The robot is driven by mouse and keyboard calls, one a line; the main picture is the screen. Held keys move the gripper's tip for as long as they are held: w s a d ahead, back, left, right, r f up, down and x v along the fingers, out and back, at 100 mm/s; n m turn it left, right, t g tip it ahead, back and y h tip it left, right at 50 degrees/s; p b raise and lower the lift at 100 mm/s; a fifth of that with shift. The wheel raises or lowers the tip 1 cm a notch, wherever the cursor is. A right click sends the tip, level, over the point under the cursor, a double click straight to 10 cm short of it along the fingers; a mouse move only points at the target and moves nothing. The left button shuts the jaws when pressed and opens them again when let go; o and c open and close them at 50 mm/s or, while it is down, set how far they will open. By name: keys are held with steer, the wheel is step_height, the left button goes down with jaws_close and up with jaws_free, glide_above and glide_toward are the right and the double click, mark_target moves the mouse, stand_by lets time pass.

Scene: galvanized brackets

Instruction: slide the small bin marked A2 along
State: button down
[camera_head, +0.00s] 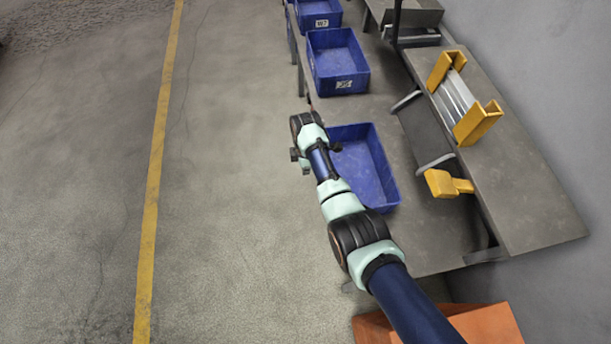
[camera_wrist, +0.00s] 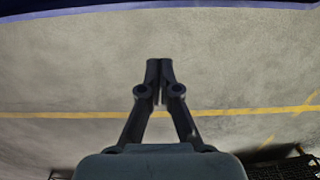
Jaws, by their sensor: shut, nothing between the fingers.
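Several blue bins stand in a row on the grey bench. The nearest bin (camera_head: 372,170) is empty, and its label side is hidden by my arm. A far bin (camera_head: 306,20) also has a label; I cannot tell which one is A2. My gripper (camera_wrist: 159,62) is shut and empty in the wrist view, over the concrete floor. A blue edge (camera_wrist: 150,10) crosses the top of that view, apart from the fingertips. In the head view my wrist is by the nearest bin's left side; the fingers are not clear.
An orange box (camera_head: 490,325) stands at bottom right. The floor (camera_head: 230,230) left of the bench is clear, with a yellow line (camera_head: 152,190).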

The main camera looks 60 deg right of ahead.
steer(key=s+d+f+b, duration=0.2)
steer(key=s+f+b, duration=0.1)
steer(key=f+b, duration=0.4)
step_height(320, 180, down, 3)
steer(key=shift+r+b, duration=0.1)
steer(key=shift+b, duration=0.25)
steer(key=shift+s+d, duration=0.15)
steer(key=shift+s, duration=0.05)
